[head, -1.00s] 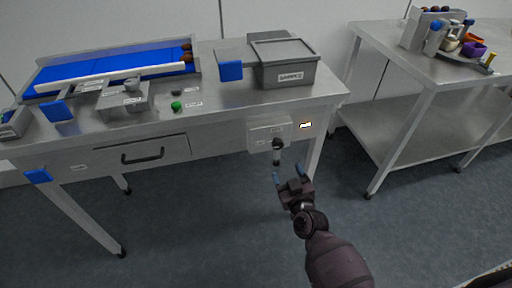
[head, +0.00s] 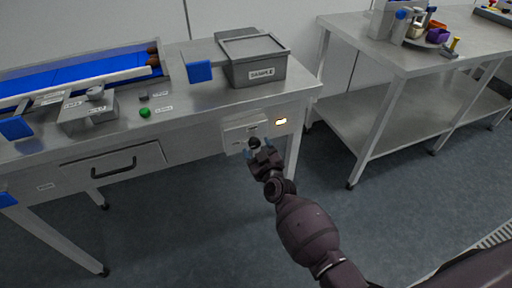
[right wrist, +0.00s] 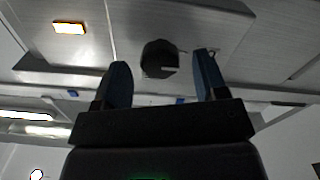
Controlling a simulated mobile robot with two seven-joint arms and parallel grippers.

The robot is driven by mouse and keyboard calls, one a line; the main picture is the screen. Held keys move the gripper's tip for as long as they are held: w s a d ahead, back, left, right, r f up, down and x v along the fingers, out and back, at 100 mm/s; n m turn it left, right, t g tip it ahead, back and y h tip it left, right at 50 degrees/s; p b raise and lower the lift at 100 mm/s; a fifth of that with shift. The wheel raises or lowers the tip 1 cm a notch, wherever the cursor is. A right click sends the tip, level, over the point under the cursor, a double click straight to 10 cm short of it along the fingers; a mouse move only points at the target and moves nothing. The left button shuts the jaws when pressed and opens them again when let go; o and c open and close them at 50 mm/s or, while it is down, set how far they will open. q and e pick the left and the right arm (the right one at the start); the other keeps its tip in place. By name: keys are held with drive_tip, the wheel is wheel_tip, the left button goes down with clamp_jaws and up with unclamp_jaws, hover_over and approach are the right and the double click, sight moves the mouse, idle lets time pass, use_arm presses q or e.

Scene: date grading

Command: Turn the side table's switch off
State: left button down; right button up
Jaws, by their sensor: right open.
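The switch is a pale box (head: 240,129) on the front of the steel table, below its right end. A dark knob (head: 254,143) sticks out of it and shows as a dark faceted block in the right wrist view (right wrist: 160,58). An orange-white lamp (head: 281,121) beside the box is lit; the wrist view shows it too (right wrist: 69,28). My right gripper (head: 258,149) is at the knob, which partly hides behind it. Its blue fingers (right wrist: 163,62) are open, one to each side of the knob, with visible gaps. My left gripper is not in view.
A grey sample bin (head: 257,72) stands on the table (head: 190,108) above the switch. A drawer handle (head: 114,167) sticks out left of it. A second steel table (head: 420,95) stands at the right. The floor between them is clear.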

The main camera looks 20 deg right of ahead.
drive_tip(key=shift+w, duration=0.55)
drive_tip(key=shift+c, duration=0.5)
drive_tip(key=c, duration=0.8)
